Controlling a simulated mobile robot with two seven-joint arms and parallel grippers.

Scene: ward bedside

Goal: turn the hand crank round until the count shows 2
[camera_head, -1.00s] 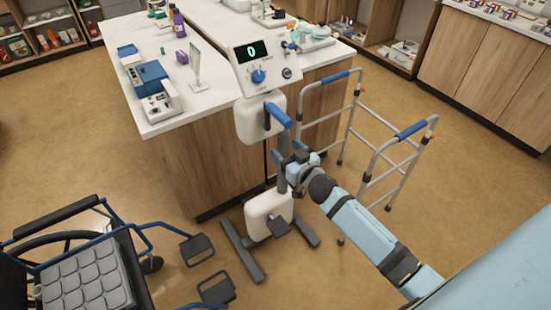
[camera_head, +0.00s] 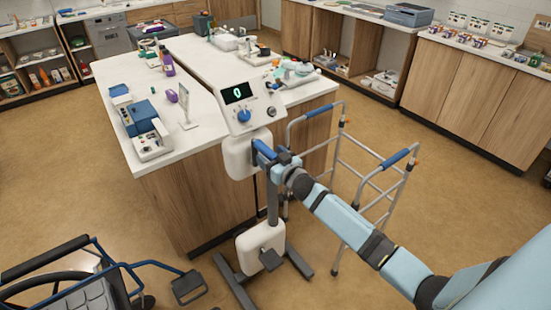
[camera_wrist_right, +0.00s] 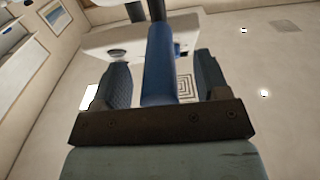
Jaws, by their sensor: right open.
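The crank device stands on a dark post and base, with a white housing (camera_head: 237,160) and a tilted panel above it. Its display (camera_head: 238,93) reads 0 in green, over a blue knob (camera_head: 244,115). The blue crank handle (camera_head: 263,149) sticks out from the housing. My right gripper (camera_head: 275,158) is at this handle. In the right wrist view the blue handle (camera_wrist_right: 158,75) lies between the two open fingers of my right gripper (camera_wrist_right: 162,72), with a gap visible on its right side. The left gripper is not in view.
A grey walking frame (camera_head: 352,165) with blue grips stands just right of the device, behind my right arm. A white-topped counter (camera_head: 190,70) is behind it. A wheelchair (camera_head: 90,285) is at the lower left. Brown floor is clear at the right.

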